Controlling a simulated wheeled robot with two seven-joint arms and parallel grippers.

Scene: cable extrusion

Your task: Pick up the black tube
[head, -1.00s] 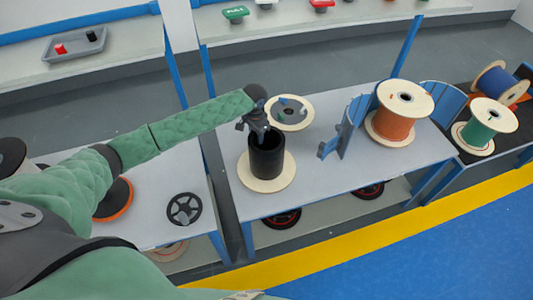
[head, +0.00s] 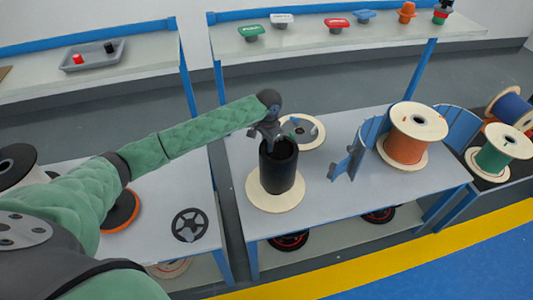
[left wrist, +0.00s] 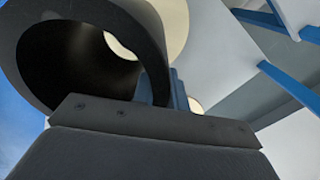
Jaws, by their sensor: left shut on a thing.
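The black tube (head: 281,174) is an upright hollow cylinder with an open top. It stands over a pale round disc (head: 262,201) on the grey table; I cannot tell for sure whether a small gap separates them. My left gripper (head: 270,137) reaches down to the tube's upper rim and is shut on its wall. In the left wrist view the tube (left wrist: 150,45) fills the upper left, its dark hollow facing the camera, close against the gripper's dark body. The fingertips are mostly hidden there. My right gripper is not in view.
A second pale disc with a grey centre (head: 316,141) lies behind the tube. A blue stand (head: 350,150) and an orange cable spool (head: 405,145) are to the right. A black wheel-like part (head: 190,225) lies on the left table. The table's front right is clear.

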